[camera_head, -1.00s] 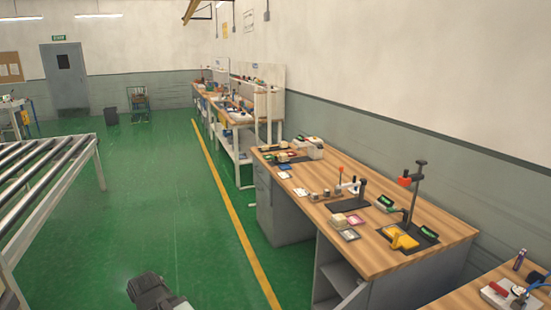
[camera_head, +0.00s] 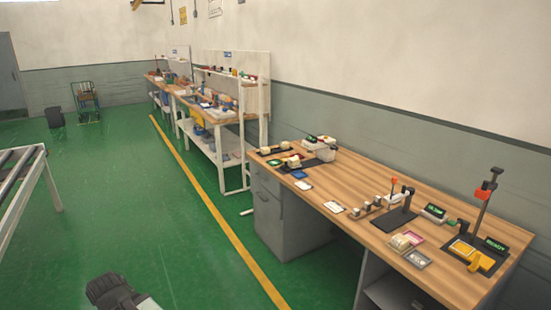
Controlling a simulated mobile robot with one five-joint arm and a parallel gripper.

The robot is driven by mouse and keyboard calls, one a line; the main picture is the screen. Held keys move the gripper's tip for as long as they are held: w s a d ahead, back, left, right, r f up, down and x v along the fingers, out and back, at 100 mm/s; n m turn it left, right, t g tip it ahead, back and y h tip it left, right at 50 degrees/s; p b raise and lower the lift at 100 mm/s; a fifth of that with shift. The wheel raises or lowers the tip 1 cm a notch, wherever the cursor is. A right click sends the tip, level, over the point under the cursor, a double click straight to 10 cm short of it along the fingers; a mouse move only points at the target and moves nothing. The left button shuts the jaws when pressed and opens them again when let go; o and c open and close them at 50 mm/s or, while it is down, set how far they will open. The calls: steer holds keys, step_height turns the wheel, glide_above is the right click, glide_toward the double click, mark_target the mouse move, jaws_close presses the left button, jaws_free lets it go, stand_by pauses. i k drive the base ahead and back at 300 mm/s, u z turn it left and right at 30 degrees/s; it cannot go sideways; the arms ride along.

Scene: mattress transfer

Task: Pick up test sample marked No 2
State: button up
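Small pale sample blocks stand on the wooden workbench (camera_head: 345,180) at right. Cream blocks (camera_head: 400,242) are near its front edge, beside a pink-rimmed tray (camera_head: 413,237) and a grey tray (camera_head: 418,259). A row of small blocks (camera_head: 367,206) lies farther back, and more pale blocks (camera_head: 293,160) are at the far end. No number is readable at this size, so I cannot tell which sample is No 2. My gripper (camera_head: 108,290) shows as a dark shape at the bottom left, over the green floor and well apart from the bench. Its fingers cannot be made out.
Test stands (camera_head: 480,205) and green-display devices (camera_head: 433,213) stand on the bench, with a yellow piece (camera_head: 475,257) at right. Drawers (camera_head: 275,215) are below. Another bench (camera_head: 215,115) stands farther back. A roller conveyor (camera_head: 30,185) is at left. Green floor lies open between.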

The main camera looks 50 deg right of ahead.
mark_target(294, 162)
steer(key=i, duration=1.45)
steer(key=z, duration=2.05)
steer(key=i, duration=1.95)
steer(key=u, duration=1.8)
